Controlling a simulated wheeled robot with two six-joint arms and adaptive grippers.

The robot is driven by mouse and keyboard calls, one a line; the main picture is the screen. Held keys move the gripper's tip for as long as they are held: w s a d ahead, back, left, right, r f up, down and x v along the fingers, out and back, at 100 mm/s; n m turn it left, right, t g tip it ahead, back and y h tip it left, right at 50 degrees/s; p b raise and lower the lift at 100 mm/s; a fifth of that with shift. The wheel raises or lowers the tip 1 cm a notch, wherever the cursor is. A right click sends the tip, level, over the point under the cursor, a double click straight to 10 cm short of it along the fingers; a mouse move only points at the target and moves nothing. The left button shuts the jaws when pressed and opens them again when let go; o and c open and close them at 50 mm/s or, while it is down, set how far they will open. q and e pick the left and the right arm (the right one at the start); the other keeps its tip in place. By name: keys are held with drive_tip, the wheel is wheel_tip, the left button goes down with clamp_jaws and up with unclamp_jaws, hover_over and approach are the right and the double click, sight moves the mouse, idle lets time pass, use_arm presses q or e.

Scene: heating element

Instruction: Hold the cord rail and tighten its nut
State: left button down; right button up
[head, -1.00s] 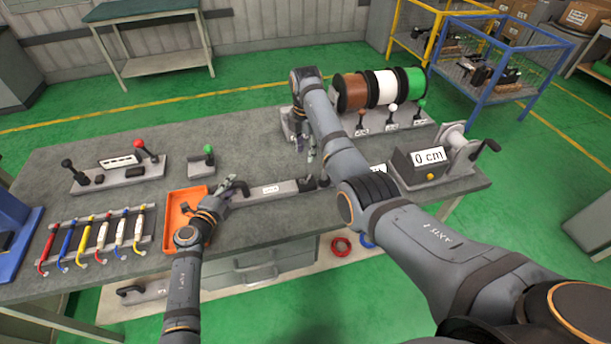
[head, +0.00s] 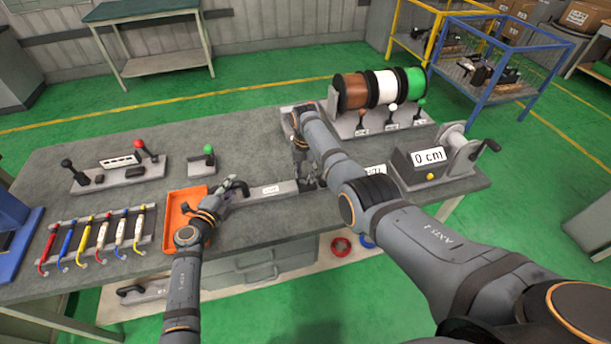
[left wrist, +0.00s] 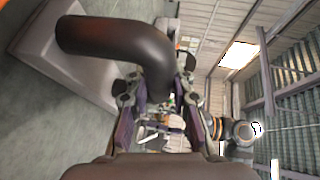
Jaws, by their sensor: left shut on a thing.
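The cord rail (head: 272,191) is a long grey bar with a white label, lying on the grey workbench. A black curved handle (head: 242,183) stands at its left end. My left gripper (head: 230,187) is shut on this handle. In the left wrist view the thick black handle (left wrist: 112,42) reaches in between the fingers (left wrist: 158,105). My right gripper (head: 306,179) points down at the rail's right end, close above or touching it. It hides that end, so the nut is not clearly visible, and its fingers are too small to read.
An orange tray (head: 173,221) lies beside my left gripper. A rack of coloured cords (head: 50,240) is at left. Lever panels (head: 135,175) stand behind. Wire spools (head: 385,90) and a 0 cm measuring unit (head: 425,170) stand at right, near my right arm.

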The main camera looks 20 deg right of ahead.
drive_tip(key=shift+f, duration=0.75)
clamp_jaws()
